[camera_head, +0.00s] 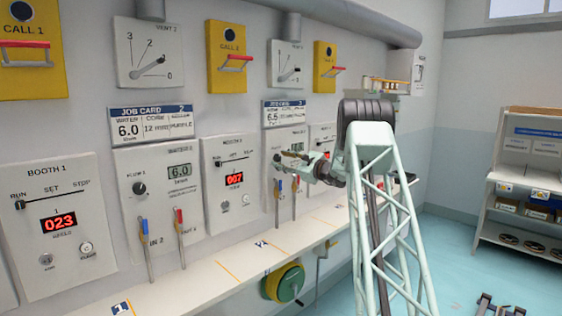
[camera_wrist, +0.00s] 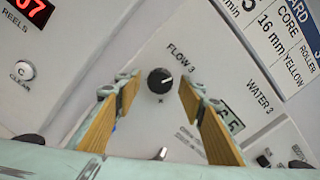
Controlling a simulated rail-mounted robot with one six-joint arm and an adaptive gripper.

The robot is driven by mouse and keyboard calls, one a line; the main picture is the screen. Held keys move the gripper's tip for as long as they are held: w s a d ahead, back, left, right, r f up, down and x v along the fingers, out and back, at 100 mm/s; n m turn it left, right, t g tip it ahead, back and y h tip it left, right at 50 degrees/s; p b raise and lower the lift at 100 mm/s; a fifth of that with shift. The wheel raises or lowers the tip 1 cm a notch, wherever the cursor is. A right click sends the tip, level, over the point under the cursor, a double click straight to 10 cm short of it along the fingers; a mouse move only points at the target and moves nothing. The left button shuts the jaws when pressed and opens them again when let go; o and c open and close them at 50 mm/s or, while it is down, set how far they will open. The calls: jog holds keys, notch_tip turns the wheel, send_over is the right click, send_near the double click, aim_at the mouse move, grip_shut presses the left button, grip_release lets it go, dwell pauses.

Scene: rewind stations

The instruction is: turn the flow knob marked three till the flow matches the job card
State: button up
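The flow knob marked three (camera_wrist: 160,80) is a small black dial with a white pointer line, under the label FLOW 3 in the wrist view. It also shows in the head view (camera_head: 277,158), just left of my gripper (camera_head: 300,158). My gripper (camera_wrist: 158,94) is open, with one wooden-faced finger on each side of the knob and a gap to both. I cannot tell its distance from the panel. The WATER 3 display (camera_wrist: 232,122) is partly covered by the right finger; only a final 5 shows. Job card three (camera_head: 284,114) reads 6.5 for water.
Red and blue levers (camera_head: 295,190) hang below panel three. The reel counter (camera_head: 235,179) and its clear button (camera_wrist: 24,71) are to the left. A narrow shelf (camera_head: 215,270) runs below the panels. A rack (camera_head: 525,190) stands far right.

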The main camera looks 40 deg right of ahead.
jog(key=s, duration=1.1)
jog(key=shift+s+d, duration=0.3)
jog(key=shift+d, duration=0.15)
